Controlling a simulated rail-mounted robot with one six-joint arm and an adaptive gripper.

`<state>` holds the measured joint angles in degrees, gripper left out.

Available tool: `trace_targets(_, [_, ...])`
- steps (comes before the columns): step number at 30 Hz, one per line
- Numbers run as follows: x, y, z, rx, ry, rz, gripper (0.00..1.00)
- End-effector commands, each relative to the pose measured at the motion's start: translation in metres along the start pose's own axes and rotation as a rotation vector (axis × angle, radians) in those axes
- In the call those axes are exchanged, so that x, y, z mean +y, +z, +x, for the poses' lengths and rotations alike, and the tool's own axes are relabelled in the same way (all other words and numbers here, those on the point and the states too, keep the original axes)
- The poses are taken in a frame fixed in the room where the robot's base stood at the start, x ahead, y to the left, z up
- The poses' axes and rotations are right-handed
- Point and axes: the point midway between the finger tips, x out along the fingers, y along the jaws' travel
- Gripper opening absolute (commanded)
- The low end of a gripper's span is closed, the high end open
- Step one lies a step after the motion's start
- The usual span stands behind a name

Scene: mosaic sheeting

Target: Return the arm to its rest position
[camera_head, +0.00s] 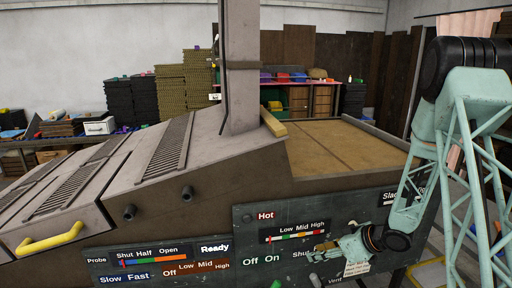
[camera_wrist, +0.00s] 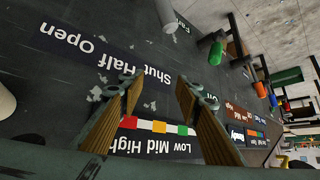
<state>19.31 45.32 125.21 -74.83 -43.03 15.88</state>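The panel appears upside down there, with a "Low Mid High" strip (camera_wrist: 158,127) in red, white, yellow and green between and below the fingers, and a "Shut Half Open" label (camera_wrist: 100,58) beyond. Whether the fingertips touch the panel cannot be told.
The grey machine (camera_head: 225,165) fills the middle, with a yellow handle (camera_head: 48,239) at left and a brown bed (camera_head: 350,145) at right. An upright post (camera_head: 240,70) rises from it. Black and tan stacks (camera_head: 184,88) stand behind. A green knob (camera_wrist: 215,53) sticks out in the wrist view.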

Motion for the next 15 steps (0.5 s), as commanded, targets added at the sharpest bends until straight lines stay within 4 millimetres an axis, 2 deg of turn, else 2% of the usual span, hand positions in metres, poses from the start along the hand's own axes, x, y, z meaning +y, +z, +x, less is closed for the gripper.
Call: trace_targets(15, [0.028, -0.034, -0.048, -0.08, 0.168, -0.003, 0.31])
